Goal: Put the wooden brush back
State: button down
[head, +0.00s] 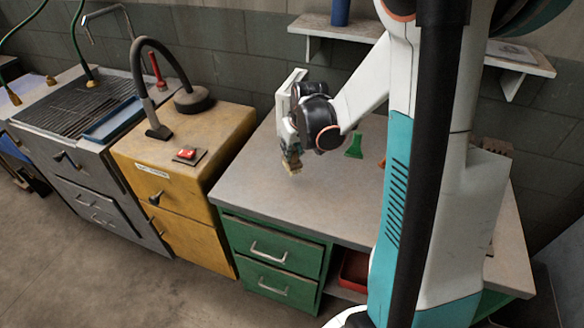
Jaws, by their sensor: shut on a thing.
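My gripper (291,150) points down over the grey top of the green-drawered workbench (258,178), near its left side. It is shut on a small tan object (294,166), which looks like the wooden brush. Most of the brush is hidden by the fingers, and it is too small to make out in detail. I cannot tell whether its lower end touches the bench top or hangs just above it.
A green tool (354,147) stands on the bench right of my gripper, with a small orange thing (382,163) beside it, partly hidden by my arm. A yellow cabinet (180,200) with a black lamp-like arm (192,98) adjoins on the left. The bench front is clear.

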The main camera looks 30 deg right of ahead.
aim_at(293, 162)
jog(key=shift+f+b, duration=0.8)
jog(key=shift+f, duration=2.05)
jog(key=shift+f, duration=0.2)
jog(key=c, duration=1.5)
grip_release()
jog(key=shift+r, duration=0.2)
jog(key=shift+s+r, duration=0.15)
jog(key=shift+r, duration=0.2)
jog(key=p+v, duration=0.4)
jog(key=v, duration=0.7)
jog(key=shift+s+r, duration=0.1)
jog(key=shift+s, duration=0.05)
